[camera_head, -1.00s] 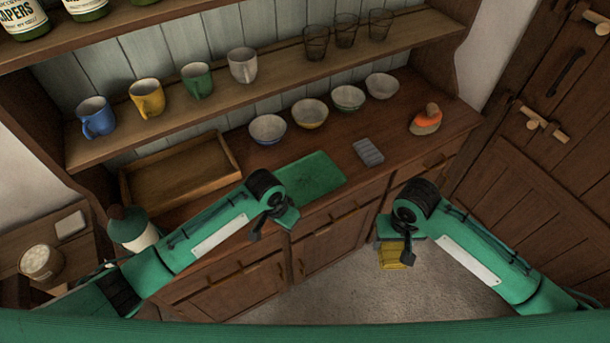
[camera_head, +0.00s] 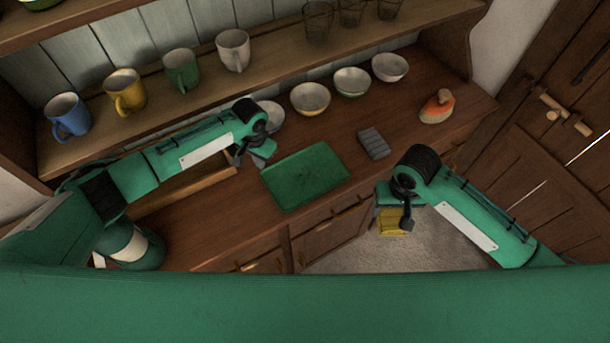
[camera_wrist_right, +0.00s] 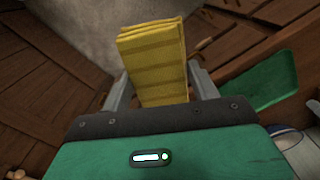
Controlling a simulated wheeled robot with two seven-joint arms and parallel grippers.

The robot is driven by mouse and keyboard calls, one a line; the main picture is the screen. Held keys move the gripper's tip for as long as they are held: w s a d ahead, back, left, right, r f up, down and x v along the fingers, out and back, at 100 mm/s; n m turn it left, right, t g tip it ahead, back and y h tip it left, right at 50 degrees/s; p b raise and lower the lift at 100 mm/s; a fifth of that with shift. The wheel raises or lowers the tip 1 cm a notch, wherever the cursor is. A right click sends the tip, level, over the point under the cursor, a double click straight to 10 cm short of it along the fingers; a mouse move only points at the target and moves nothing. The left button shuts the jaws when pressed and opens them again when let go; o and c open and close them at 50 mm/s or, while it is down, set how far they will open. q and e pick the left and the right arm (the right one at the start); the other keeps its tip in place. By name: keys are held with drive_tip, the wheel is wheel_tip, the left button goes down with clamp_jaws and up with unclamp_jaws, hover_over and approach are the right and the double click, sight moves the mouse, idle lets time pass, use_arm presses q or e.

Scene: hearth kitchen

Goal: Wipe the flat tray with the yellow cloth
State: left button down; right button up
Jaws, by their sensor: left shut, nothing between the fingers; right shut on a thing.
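The flat green tray (camera_head: 305,176) lies on the wooden counter, and its edge also shows in the right wrist view (camera_wrist_right: 266,82). Darker marks show on its surface. The folded yellow cloth (camera_wrist_right: 157,62) is between the fingers of my right gripper (camera_wrist_right: 160,88), which is shut on it. In the head view the cloth (camera_head: 391,222) hangs under that gripper, in front of the counter and to the right of the tray. My left gripper (camera_head: 254,160) is above the counter at the tray's upper left corner; it is shut and empty, its fingertips partly hidden.
Bowls (camera_head: 310,98) stand in a row behind the tray. A grey ribbed block (camera_head: 373,143) and an orange-and-tan object (camera_head: 437,107) lie to its right. A wooden box (camera_head: 185,188) is left, partly behind my left arm. Several mugs (camera_head: 181,71) stand on the shelf above.

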sight(263, 175)
use_arm(q)
drive_tip(key=shift+w+f+b, duration=0.1)
drive_tip(key=shift+f+b, duration=1.35)
drive_tip(key=shift+f, duration=0.35)
use_arm(e)
drive_tip(key=shift+w+f, duration=0.1)
drive_tip(key=shift+f, duration=1.75)
use_arm(q)
drive_tip(key=shift+f+b, duration=0.3)
drive_tip(key=shift+f, duration=0.25)
use_arm(e)
drive_tip(key=shift+f, duration=0.3)
use_arm(q)
drive_tip(key=shift+r, duration=0.1)
use_arm(e)
drive_tip(key=shift+r, duration=0.15)
use_arm(q)
wheel_tip(263, 175, up, 6)
drive_tip(key=p, duration=0.6)
drive_tip(key=shift+p, duration=0.35)
use_arm(e)
wheel_tip(263, 175, up, 6)
drive_tip(key=shift+r, duration=0.2)
drive_tip(key=shift+f, duration=0.2)
